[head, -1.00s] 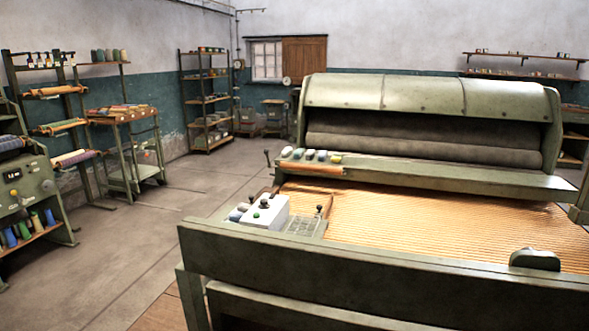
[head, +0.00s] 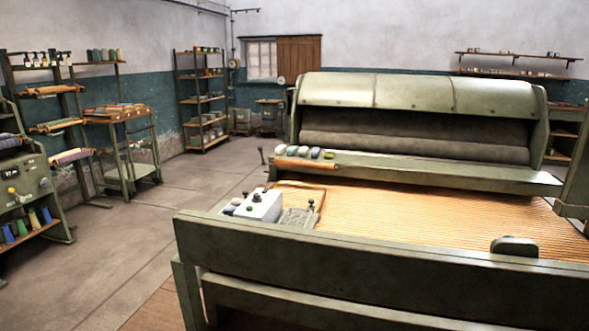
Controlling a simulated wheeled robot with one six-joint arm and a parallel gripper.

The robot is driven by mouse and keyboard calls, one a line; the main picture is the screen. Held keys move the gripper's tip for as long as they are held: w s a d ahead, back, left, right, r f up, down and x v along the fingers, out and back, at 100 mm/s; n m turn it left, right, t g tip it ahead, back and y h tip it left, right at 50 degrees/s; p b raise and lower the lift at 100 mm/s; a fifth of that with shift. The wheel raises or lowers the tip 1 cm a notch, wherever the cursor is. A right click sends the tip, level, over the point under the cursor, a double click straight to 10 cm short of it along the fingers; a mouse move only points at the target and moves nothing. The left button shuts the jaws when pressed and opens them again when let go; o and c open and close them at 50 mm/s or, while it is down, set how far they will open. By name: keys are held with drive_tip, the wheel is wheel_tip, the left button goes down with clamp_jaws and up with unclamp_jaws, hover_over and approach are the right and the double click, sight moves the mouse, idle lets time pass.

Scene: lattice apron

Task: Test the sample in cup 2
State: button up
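I cannot make out any cup marked 2 or its sample. A white box with dark knobs and a green button (head: 259,206) sits at the left end of the slatted lattice apron (head: 420,215); I cannot tell whether it is a tester. A small grey grid or tray (head: 299,217) lies beside the box. Several small rounded pale, grey and green items (head: 303,153) stand in a row on the machine's ledge, too small to identify. My gripper is not in view.
A green machine (head: 420,95) with a roller stands behind the apron, and a thick green rail (head: 380,265) crosses the front. Racks (head: 200,98), a side table (head: 122,150) and a control cabinet (head: 25,185) line the left. The floor (head: 150,225) between is clear.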

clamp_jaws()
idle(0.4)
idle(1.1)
